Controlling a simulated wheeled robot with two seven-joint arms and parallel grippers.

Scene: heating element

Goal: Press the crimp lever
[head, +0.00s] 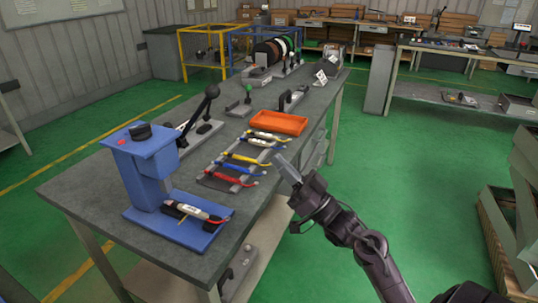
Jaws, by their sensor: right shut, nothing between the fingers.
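A blue press (150,165) stands on the near left end of the grey workbench. The crimp lever (198,114), a dark bar with a black ball knob, rises beside its right side and slants up to the right. A heating element with a white sleeve and red end (197,212) lies on the press's base. My right gripper (283,162) is shut and empty, off the bench's right edge. It is apart from the lever, well to its right and lower in the picture. My left gripper is not in view.
A rack (222,184) with several coloured-handled tools lies between the press and my right gripper. An orange tray (278,123) stands behind it, and small lever tools and spools stand farther back.

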